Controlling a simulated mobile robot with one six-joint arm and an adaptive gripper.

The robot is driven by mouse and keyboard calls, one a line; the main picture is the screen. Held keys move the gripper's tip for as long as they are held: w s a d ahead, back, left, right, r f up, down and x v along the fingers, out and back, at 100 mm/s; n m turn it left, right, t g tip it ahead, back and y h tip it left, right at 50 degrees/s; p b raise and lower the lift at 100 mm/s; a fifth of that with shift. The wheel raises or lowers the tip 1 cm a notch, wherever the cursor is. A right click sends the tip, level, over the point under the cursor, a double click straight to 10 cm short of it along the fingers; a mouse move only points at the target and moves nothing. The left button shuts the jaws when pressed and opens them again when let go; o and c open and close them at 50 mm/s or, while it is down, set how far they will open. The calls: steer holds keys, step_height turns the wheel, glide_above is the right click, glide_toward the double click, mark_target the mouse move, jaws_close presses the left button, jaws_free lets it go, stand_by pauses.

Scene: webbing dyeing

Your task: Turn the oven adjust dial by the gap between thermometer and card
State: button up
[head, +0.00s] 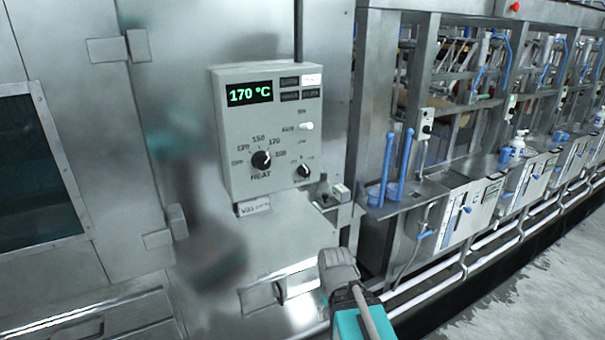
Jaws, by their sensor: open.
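A grey control box (233,130) is mounted on a steel oven front. Its green display (249,94) reads 170 °C. A black HEAT dial (261,160) has a scale around it with marks such as 150 and 170; its exact pointing is hard to read. A smaller black dial (303,171) is at the lower right of the box; its label is too small to read. A white card (254,206) with small, unclear writing hangs under the box. No separate thermometer is distinguishable. Part of my arm shows below the box, but I make out no gripper fingers.
A white toggle (307,126) sticks out on the box's right side. A small metal fitting (330,194) juts out beside it. Two blue upright handles (397,165) stand on a steel ledge to the right. Machine frames and white pipes run right; floor is open at lower right.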

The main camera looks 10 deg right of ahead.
steer(key=shift+o, duration=1.1)
steer(key=w+a+r+m+t+y+p, duration=0.1)
steer(key=w+a+r+m+t+y, duration=0.25)
steer(key=w+r, duration=0.3)
steer(key=w+a+r+m+t+y+p, duration=0.2)
steer(key=w+r+m+t+y, duration=0.25)
steer(key=w, duration=0.35)
steer(key=w+d+r+m+t+h+p, duration=0.1)
steer(key=w+d+r+m+t+h, duration=0.1)
steer(key=w+d+r+m+t, duration=0.7)
step_height(320, 180, up, 3)
steer(key=m, duration=0.4)
steer(key=shift+p, duration=0.3)
steer(key=shift+w+r, duration=0.1)
steer(key=shift+w, duration=0.05)
